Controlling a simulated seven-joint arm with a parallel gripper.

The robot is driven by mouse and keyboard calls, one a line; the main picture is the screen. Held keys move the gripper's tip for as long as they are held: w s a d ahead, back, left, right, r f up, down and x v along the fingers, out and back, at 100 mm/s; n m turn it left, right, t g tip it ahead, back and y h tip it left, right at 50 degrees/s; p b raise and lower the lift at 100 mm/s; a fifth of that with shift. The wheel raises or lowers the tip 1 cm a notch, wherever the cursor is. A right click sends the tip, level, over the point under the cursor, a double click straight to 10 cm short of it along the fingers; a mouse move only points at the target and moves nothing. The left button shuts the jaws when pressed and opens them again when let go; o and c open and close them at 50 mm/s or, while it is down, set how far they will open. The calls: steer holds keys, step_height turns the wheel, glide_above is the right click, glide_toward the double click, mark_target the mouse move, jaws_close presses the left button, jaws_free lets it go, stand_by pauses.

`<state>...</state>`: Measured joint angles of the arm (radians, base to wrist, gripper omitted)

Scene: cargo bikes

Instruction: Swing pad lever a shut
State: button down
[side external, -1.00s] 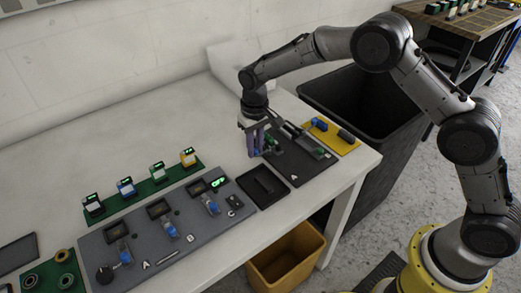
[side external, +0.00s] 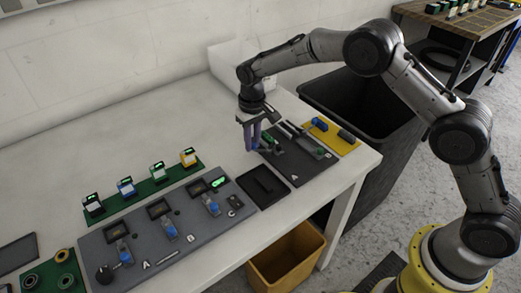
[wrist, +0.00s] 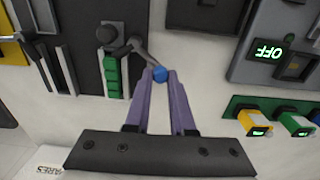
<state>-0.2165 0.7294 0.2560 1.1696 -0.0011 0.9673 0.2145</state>
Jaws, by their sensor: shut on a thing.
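My gripper (side external: 251,146) is at the left edge of the dark board (side external: 300,163) marked A. In the wrist view its purple fingers (wrist: 160,76) are shut on the blue knob (wrist: 159,74) at the end of a grey lever (wrist: 145,54). The lever runs from a dark pivot (wrist: 107,34) on the board and sticks out past the board's edge over the white table. Green pads (wrist: 111,75) lie beside the pivot, and the lever is angled away from them. In the side view the fingers hide the knob.
A small black tray (side external: 278,179) lies left of the board. A grey panel (side external: 145,240) with displays and blue knobs is further left. A yellow plate (side external: 347,146) adjoins the board on the right. The white table behind is clear.

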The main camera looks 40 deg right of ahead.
steer(key=shift+s+d+f, duration=0.15)
steer(key=shift+s+f, duration=0.3)
steer(key=shift+f, duration=0.15)
steer(key=shift+w+d, duration=0.4)
steer(key=shift+d, duration=0.15)
steer(key=shift+w+d+r, duration=0.1)
steer(key=shift+w+d, duration=0.2)
steer(key=shift+d, duration=0.25)
steer(key=c, duration=0.9)
jaws_free()
steer(key=shift+w+r, duration=0.1)
steer(key=shift+w, duration=0.05)
steer(key=shift+w+a+r, duration=0.1)
steer(key=shift+r, duration=3.85)
